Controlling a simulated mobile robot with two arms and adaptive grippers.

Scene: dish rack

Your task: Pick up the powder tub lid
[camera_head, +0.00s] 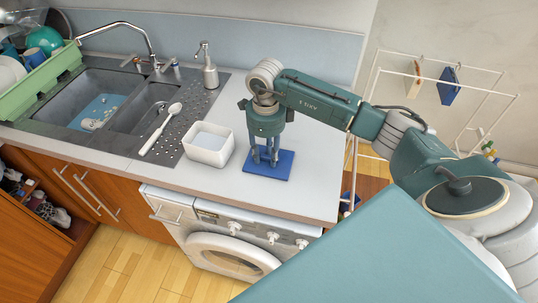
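The powder tub lid (284,170) is a flat blue rectangle lying on the light countertop, near its front edge. My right gripper (265,161) points down over the lid, with its fingertips at or just above the lid's surface; I cannot tell whether they touch. A gap shows between its fingers, so it looks open, and the fingers hide part of the lid. The powder tub (209,156) is a white open box to the left of the lid, with pale contents. My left gripper is out of view.
A perforated drainboard (178,137) with a white spoon (160,130) lies left of the tub. Further left are the sink (95,97), tap (150,42) and green dish rack (45,84). A soap dispenser (209,70) stands behind. A white drying rack (480,95) stands at right.

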